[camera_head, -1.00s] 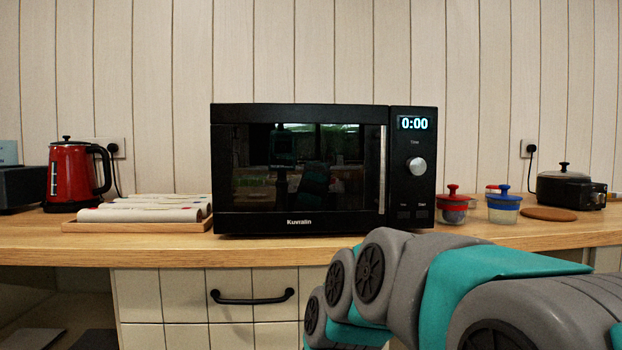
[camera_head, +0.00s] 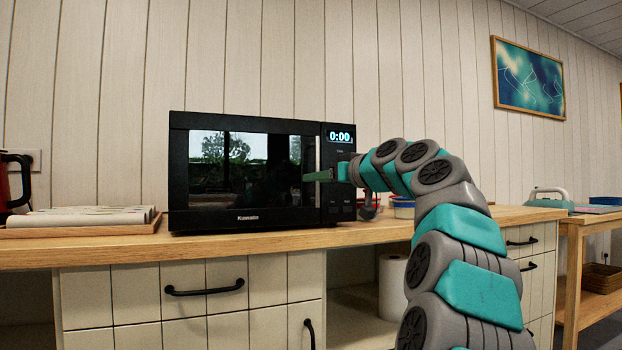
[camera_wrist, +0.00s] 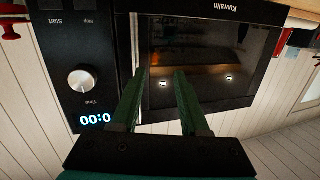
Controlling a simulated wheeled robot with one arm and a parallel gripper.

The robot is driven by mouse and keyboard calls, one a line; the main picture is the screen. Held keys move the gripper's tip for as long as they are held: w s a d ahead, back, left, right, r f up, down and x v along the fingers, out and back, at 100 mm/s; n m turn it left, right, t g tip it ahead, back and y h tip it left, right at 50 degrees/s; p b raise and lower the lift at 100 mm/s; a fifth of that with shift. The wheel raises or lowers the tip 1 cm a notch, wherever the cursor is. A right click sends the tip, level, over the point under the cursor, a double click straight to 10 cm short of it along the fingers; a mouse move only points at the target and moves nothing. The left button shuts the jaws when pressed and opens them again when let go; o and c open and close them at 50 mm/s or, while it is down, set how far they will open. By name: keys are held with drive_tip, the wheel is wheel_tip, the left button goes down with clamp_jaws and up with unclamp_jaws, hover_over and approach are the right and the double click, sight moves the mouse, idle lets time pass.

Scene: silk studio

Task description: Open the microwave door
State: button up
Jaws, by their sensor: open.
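The black microwave (camera_head: 245,122) stands on the wooden counter with its door (camera_head: 250,180) shut. The door's upright silver handle (camera_head: 317,150) is at the door's right edge, beside the control panel. The handle also shows in the wrist view (camera_wrist: 136,40), where the picture is upside down. My gripper (camera_head: 305,176) reaches in from the right, in front of the handle. In the wrist view my gripper (camera_wrist: 162,72) is open, its green fingers apart over the dark door glass. The handle appears just beside the left finger, not between the fingers. I cannot tell whether they touch.
A wooden tray (camera_head: 90,229) with folded cloths lies left of the microwave. A red kettle (camera_head: 15,185) is at the far left. Containers (camera_head: 403,208) stand to the right, partly behind my arm. Drawers with black handles (camera_head: 205,289) are below the counter.

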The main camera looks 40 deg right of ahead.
sight(317, 169)
drive_tip(key=s+d+r+t+h, duration=0.1)
drive_tip(key=s+d+r, duration=0.1)
drive_tip(key=d, duration=0.1)
drive_tip(key=w, duration=0.4)
drive_tip(key=w+p, duration=0.1)
drive_tip(key=w, duration=0.1)
drive_tip(key=shift+w+d+r, duration=0.1)
drive_tip(key=shift+d, duration=0.25)
drive_tip(key=shift+w+a, duration=0.1)
drive_tip(key=shift+w, duration=0.55)
drive_tip(key=shift+c, duration=0.4)
clamp_jaws()
